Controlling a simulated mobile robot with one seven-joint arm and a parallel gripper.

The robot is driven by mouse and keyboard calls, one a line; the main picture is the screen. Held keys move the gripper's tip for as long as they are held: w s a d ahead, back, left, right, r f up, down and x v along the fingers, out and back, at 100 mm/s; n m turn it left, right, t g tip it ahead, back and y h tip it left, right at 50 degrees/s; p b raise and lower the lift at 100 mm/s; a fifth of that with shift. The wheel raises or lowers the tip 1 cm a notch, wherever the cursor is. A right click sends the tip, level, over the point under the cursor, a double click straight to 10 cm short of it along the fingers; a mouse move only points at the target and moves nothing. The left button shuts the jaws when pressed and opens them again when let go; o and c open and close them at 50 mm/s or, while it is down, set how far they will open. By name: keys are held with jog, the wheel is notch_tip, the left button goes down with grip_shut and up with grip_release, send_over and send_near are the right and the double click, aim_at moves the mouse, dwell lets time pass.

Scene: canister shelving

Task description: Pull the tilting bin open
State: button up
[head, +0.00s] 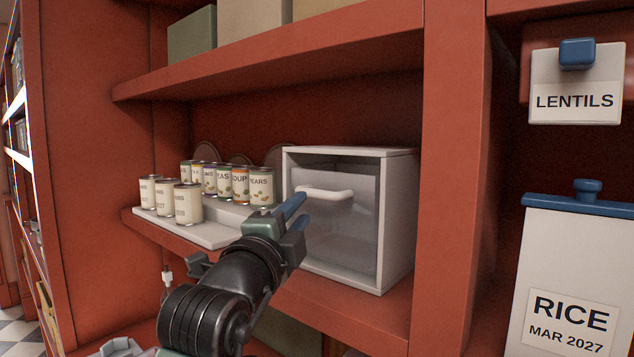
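The tilting bin (338,238) is a white box with a clear grey front, standing on the middle shelf. Its front looks closed, upright in the frame. A white bar handle (326,193) runs across the upper part of the front. My gripper (305,207) reaches up from below, its blue fingertips just left of and below the handle in the picture. The two fingers look apart, with nothing seen between them. I cannot tell whether a fingertip touches the bin. My gripper hides the lower left part of the bin.
Several cans (210,182) stand on a white stepped riser (205,235) left of the bin. A red upright (455,160) is to the right, with LENTILS (573,90) and RICE (570,255) canisters beyond it. A red shelf (280,75) with boxes runs above.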

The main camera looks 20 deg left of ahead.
aim_at(314, 196)
jog(key=w+p, duration=0.1)
jog(key=w, duration=0.1)
jog(key=w+r+p, duration=0.1)
jog(key=w, duration=0.2)
jog(key=w+p, duration=0.1)
jog(key=w, duration=0.1)
jog(key=shift+w+a+r, duration=0.1)
jog(key=shift+w+r, duration=0.05)
jog(key=shift+r, duration=0.15)
jog(key=shift+w+p, duration=0.45)
jog(key=shift+c, duration=0.3)
jog(key=shift+f, duration=0.1)
grip_shut()
jog(key=shift+a, duration=0.1)
dwell(0.3)
